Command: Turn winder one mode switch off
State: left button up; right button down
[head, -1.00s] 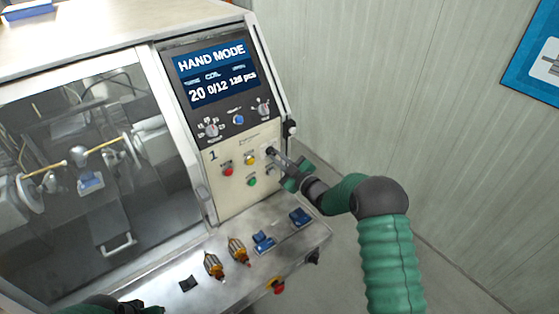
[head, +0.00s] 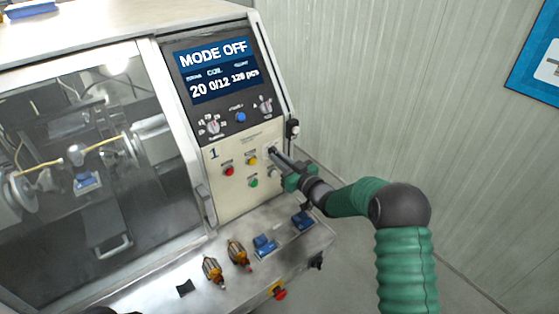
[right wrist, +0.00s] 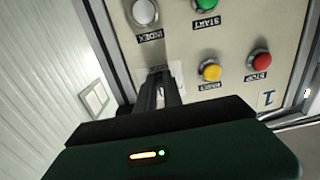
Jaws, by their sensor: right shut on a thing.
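Winder one (head: 232,175) is a pale panel marked 1, and its display (head: 216,70) reads MODE OFF. My right gripper (head: 273,153) reaches the upper right of the button panel. In the right wrist view its fingers (right wrist: 157,92) are shut at a white label plate (right wrist: 176,78). They are on the mode switch, whose knob is hidden between the fingertips. Only a dark sliver at the bottom left edge may be my left arm; its gripper does not show.
Red (head: 229,171), yellow (head: 251,160) and green (head: 253,182) buttons sit left of the gripper. Rotary knobs (head: 212,127) are above. Armatures (head: 238,254) and blue blocks (head: 264,245) lie on the metal ledge (head: 200,262) below. A glass door (head: 100,190) is at left.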

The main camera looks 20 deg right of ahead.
jog(key=shift+w+d+r, duration=0.1)
jog(key=shift+w+r, duration=0.05)
jog(key=shift+r, duration=0.65)
jog(key=c, duration=1.5)
grip_release()
jog(key=shift+f, duration=0.45)
jog(key=shift+b+v, duration=2.65)
jog(key=shift+v, duration=5.8)
jog(key=shift+f, duration=0.15)
